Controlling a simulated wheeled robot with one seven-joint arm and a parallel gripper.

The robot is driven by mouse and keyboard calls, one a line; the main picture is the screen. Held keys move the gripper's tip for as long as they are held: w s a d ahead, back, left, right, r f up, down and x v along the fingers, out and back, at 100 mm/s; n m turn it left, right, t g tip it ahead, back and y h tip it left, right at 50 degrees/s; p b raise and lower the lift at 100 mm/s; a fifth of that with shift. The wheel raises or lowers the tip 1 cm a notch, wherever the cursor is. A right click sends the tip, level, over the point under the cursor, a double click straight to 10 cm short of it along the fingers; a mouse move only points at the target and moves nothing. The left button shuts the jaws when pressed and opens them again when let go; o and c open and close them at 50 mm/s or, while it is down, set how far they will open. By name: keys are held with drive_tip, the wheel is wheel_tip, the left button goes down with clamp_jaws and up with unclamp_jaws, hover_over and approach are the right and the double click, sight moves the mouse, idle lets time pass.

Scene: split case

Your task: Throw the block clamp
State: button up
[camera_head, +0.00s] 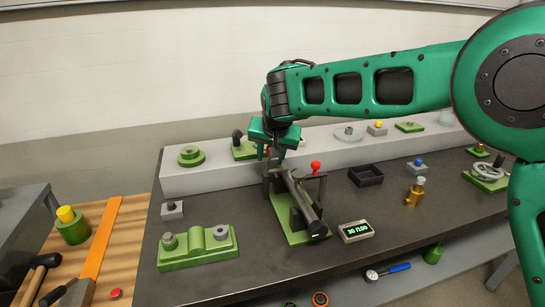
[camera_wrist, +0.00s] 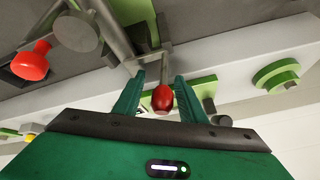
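The clamp fixture has a green base (camera_head: 296,233) on the dark bench, with a dark round bar (camera_head: 300,200) lying along it. One clamp lever with a red knob (camera_head: 315,167) stands at the right of the bar. A second red knob (camera_wrist: 162,98) is at the fixture's far end, on a grey lever; in the head view it is mostly hidden by my gripper (camera_head: 270,150). In the wrist view my gripper (camera_wrist: 158,90) has its fingers on either side of this knob, with small gaps visible, so it looks open. Which knob belongs to the block clamp is not clear.
A grey raised ledge (camera_head: 215,178) runs behind the fixture, carrying several green parts. A small display (camera_head: 356,231) with green digits sits at the front right. A black tray (camera_head: 366,175) and brass part (camera_head: 415,192) stand right; a green block holder (camera_head: 197,248) stands left.

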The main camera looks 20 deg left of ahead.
drive_tip(key=v, duration=1)
drive_tip(key=shift+r, duration=0.3)
drive_tip(key=shift+s+d, duration=0.1)
drive_tip(key=shift+d, duration=0.1)
drive_tip(key=w+d+m+h, duration=0.1)
drive_tip(key=w+d+h, duration=0.1)
drive_tip(key=d, duration=1.5)
drive_tip(key=w+d+m+h, duration=0.2)
drive_tip(key=d, duration=1.5)
drive_tip(key=s+d+f+m+g, duration=0.1)
drive_tip(key=s+d, duration=0.3)
drive_tip(key=d, duration=0.6)
drive_tip(key=s+d+f+m+g, duration=0.15)
drive_tip(key=s+d, duration=0.35)
drive_tip(key=d, duration=0.5)
drive_tip(key=s+d+f+m+g, duration=0.1)
drive_tip(key=s+d, duration=0.3)
drive_tip(key=s, duration=0.4)
drive_tip(key=s+d+f+m, duration=0.1)
drive_tip(key=s+d+f, duration=0.3)
drive_tip(key=s, duration=0.5)
drive_tip(key=s+d+f+m+g, duration=0.1)
drive_tip(key=s+d+f, duration=0.2)
drive_tip(key=s, duration=0.6)
drive_tip(key=shift+d+g+y, duration=0.35)
drive_tip(key=shift+d+y, duration=0.05)
drive_tip(key=shift+d, duration=0.45)
